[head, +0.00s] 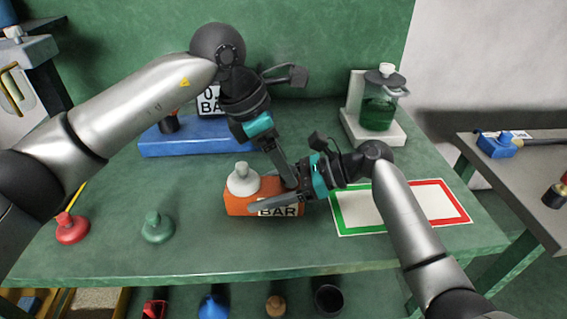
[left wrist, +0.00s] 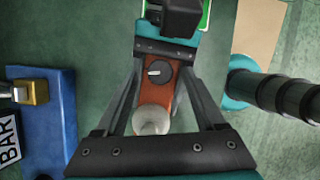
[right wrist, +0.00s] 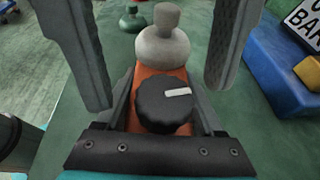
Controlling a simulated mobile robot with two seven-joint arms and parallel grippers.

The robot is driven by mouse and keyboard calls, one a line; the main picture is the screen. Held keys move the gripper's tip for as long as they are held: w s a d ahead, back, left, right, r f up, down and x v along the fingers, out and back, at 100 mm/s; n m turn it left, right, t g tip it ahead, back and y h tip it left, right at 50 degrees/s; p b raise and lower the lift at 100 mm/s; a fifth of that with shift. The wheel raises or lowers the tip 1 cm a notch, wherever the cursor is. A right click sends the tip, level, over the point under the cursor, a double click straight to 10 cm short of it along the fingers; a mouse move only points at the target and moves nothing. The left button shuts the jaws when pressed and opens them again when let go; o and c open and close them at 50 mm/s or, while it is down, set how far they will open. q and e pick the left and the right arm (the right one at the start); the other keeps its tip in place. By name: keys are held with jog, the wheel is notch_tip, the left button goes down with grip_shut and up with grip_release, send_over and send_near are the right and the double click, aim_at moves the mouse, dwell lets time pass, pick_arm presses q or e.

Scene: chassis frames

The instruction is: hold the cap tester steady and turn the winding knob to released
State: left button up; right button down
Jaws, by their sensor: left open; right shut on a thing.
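The cap tester is an orange block (head: 235,207) with a grey domed cap (head: 243,180) on one end and a BAR label on its front. The black round winding knob (right wrist: 163,106) with a white pointer is on its top; it also shows in the left wrist view (left wrist: 158,73). In the right wrist view the pointer lies toward the right. No released mark is readable. My right gripper (head: 258,198) is shut on the orange body, a finger along each side. My left gripper (head: 288,184) is open above the knob, its fingers apart on either side, not closed on it.
A blue base (head: 195,138) with a partly hidden sign stands behind. A jar of green liquid (head: 378,114) stands at back right. A green-and-red bordered panel (head: 352,216) lies under my right arm. A red knobbed piece (head: 72,228) and a green one (head: 157,227) stand at left.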

pick_arm(q)
jog(key=v, duration=1.1)
jog(key=shift+s+r, duration=0.1)
jog(key=w+d+m+y, duration=0.1)
jog(key=d+m+y, duration=0.3)
jog(key=d, duration=0.2)
jog(key=shift+m+g+y, duration=0.3)
jog(key=shift+g, duration=0.1)
jog(key=f, duration=1.1)
jog(key=shift+a+f, duration=0.15)
jog(key=shift+a, duration=0.05)
grip_shut()
